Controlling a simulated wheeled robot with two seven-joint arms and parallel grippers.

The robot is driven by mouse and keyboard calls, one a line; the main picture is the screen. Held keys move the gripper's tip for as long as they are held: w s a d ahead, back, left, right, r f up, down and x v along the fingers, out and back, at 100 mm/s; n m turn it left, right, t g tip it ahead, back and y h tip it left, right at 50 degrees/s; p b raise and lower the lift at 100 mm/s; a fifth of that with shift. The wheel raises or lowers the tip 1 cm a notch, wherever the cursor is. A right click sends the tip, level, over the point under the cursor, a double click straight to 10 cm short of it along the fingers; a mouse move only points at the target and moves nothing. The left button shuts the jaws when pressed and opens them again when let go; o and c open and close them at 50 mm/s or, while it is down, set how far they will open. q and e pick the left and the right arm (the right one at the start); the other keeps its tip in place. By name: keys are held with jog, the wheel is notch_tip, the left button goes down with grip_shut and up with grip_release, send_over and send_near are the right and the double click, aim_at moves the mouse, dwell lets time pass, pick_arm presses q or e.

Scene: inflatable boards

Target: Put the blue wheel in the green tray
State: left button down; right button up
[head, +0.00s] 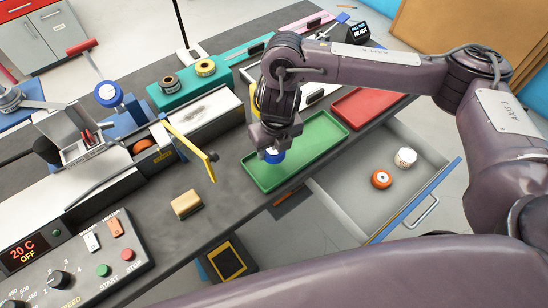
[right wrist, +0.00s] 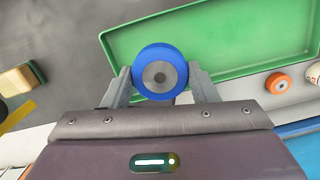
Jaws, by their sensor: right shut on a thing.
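The blue wheel (head: 273,156) has a grey metal hub, seen face-on in the right wrist view (right wrist: 160,72). My right gripper (head: 274,143) is shut on it, one finger on each side. The green tray (head: 313,150) is a shallow rectangle on the dark bench, and its visible floor is empty. In the head view the wheel shows over the tray's left part; in the right wrist view it overlaps the rim of the tray (right wrist: 235,35). I cannot tell how high above the tray it is. My left gripper is not in view.
A red tray (head: 368,105) lies beyond the green one. A tan block (head: 186,204) and a yellow lever (head: 190,143) are to the left.

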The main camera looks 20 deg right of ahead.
aim_at(274, 166)
jog(key=shift+f, duration=0.8)
notch_tip(274, 166, down, 3)
jog(key=shift+f+b, duration=0.1)
jog(key=shift+b, duration=0.5)
jog(key=shift+f, duration=0.25)
jog(key=o, duration=1)
jog(key=shift+r, duration=0.1)
jog(key=shift+o, duration=0.2)
